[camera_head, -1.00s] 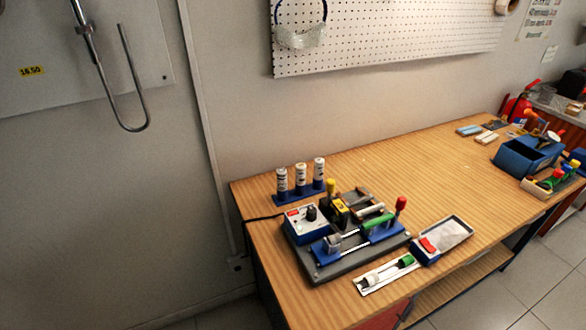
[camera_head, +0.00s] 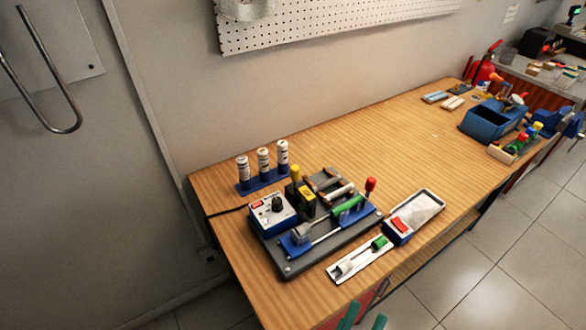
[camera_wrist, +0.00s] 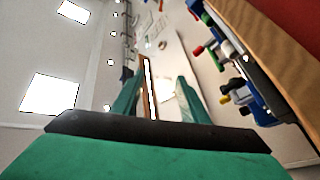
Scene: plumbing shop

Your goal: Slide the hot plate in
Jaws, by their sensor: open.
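The pipe-welding rig on a dark base (camera_head: 325,246) stands at the near left of the bench, with a blue control box (camera_head: 273,213) and two blue clamp slides. A black-and-yellow piece with a yellow-topped handle (camera_head: 296,174) stands upright at its back, beside the control box; it looks like the hot plate, but its plate face is hard to make out. A green pipe (camera_head: 348,206) sits in the right clamp. My gripper (camera_head: 364,318), with green fingers, is open and empty below the bench's front edge; its fingers also show in the wrist view (camera_wrist: 161,76).
Three white canisters (camera_head: 263,161) stand behind the rig. A white strip with fittings (camera_head: 361,259) and a grey tray (camera_head: 428,205) lie at the front and right. Blue boxes (camera_head: 490,120) stand far right. The middle of the bench (camera_head: 400,150) is clear.

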